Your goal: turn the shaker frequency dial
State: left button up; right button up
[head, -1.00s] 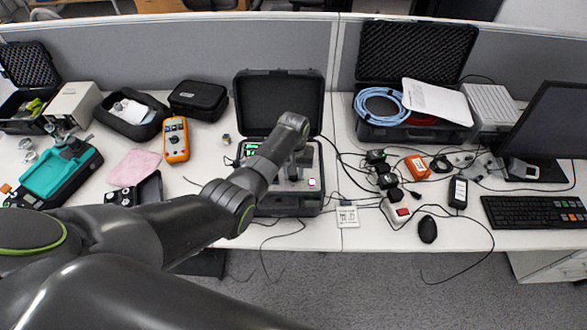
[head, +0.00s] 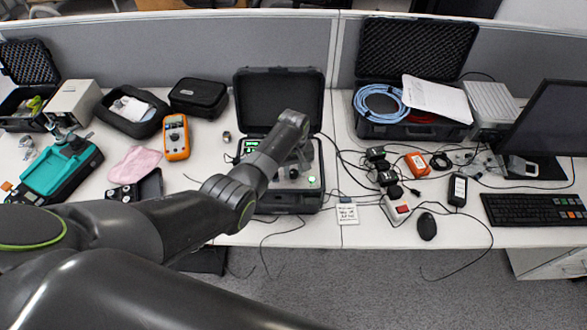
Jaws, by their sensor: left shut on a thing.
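The shaker unit sits in an open black case (head: 278,98) in the middle of the bench, with its lid raised at the back. Its panel shows a lit green display (head: 250,146) at the left and a small green-white light (head: 312,180) at the right. My left arm reaches in over the case from the left. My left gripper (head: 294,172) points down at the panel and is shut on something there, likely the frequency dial. The arm hides much of the panel and the dial itself. My right gripper is not in view.
An orange multimeter (head: 176,138) and a black pouch (head: 199,97) lie left of the case. Cables, adapters and a red-switched power strip (head: 397,208) lie to its right. A case with blue cable (head: 380,102) stands behind. A mouse (head: 427,226) and keyboard (head: 535,209) are farther right.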

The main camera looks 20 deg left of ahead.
aim_at(294, 172)
pick_arm(q)
jog(key=o, duration=1)
jog(key=shift+r, duration=8.8)
jog(key=shift+f, duration=0.1)
